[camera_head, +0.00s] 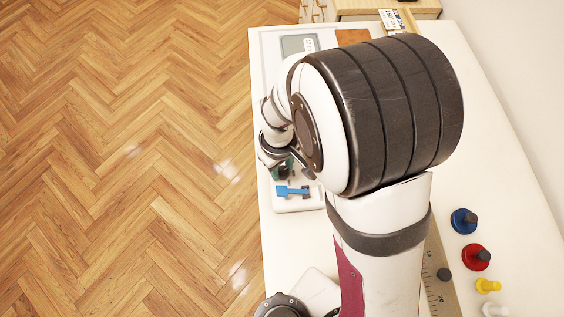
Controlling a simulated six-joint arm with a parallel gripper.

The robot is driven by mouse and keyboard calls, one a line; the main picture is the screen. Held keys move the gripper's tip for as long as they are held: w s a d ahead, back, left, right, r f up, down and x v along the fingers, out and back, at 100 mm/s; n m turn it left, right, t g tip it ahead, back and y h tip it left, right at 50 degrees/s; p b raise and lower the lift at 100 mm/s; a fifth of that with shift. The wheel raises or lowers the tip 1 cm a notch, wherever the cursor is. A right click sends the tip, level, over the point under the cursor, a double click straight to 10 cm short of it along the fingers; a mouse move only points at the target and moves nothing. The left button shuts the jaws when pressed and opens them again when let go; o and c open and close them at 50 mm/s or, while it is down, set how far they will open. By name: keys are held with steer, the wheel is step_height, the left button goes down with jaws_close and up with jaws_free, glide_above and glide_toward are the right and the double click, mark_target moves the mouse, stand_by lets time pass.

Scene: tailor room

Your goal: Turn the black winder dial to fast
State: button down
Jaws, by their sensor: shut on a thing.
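A small device on a white base (297,204) stands near the table's left edge, in the middle of the head view. It carries a blue lever-like part (292,190) and a teal part behind it. My gripper (284,171) is at the device, just behind the blue part, small and mostly covered by my wrist. It is shut on a dark thing there, which looks like the black winder dial. The dial's markings and its pointer direction are hidden, so its setting cannot be read.
Blue (463,221), red (476,257) and yellow (488,286) knob-like pieces stand along the white table's (512,190) right side. A ruler (436,280) with a dark knob lies beside them. A grey flat item (299,44) lies at the back. My arm covers the table's middle.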

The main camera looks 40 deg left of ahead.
steer(key=m, duration=0.4)
steer(key=shift+m, duration=0.3)
steer(key=m, duration=0.3)
steer(key=shift+m, duration=0.3)
steer(key=m, duration=0.4)
steer(key=shift+w+h, duration=0.1)
steer(key=shift+h, duration=0.2)
steer(key=shift+m, duration=2.1)
steer(key=c, duration=0.8)
jaws_free()
